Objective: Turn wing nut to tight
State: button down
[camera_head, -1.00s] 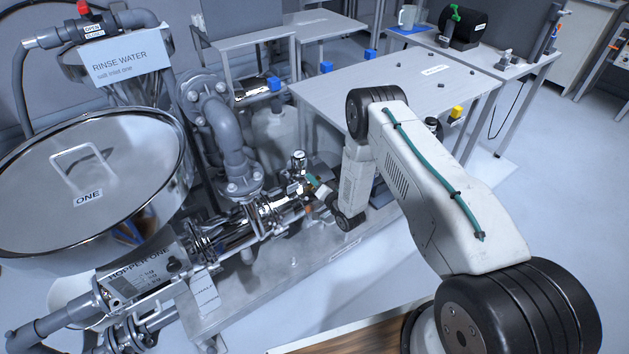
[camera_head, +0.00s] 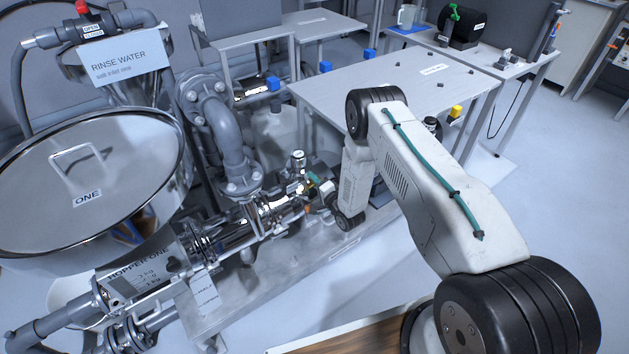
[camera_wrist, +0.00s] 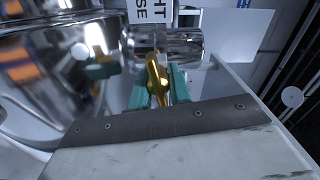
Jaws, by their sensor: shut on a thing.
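The brass wing nut (camera_wrist: 153,72) stands upright in the middle of the wrist view, in front of shiny metal pipework. My gripper (camera_wrist: 159,88) has its two green fingers closed on it, one on each side. A white label (camera_wrist: 150,12) at the top edge is partly cut off; the ends of its words, "HT" and "SE", show. In the head view my gripper (camera_head: 313,182) is at the far end of the steel pipe (camera_head: 272,212), and the wing nut is too small and hidden there to make out.
The lidded hopper marked ONE (camera_head: 95,180) fills the left, with a grey pipe bend (camera_head: 232,150) between it and my arm. A grey table (camera_head: 390,85) stands behind my arm. Open floor (camera_head: 540,180) lies to the right.

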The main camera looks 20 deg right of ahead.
jog(key=shift+d, duration=0.1)
jog(key=c, duration=1.3)
grip_release()
jog(key=v, duration=0.7)
jog(key=shift+s, duration=0.4)
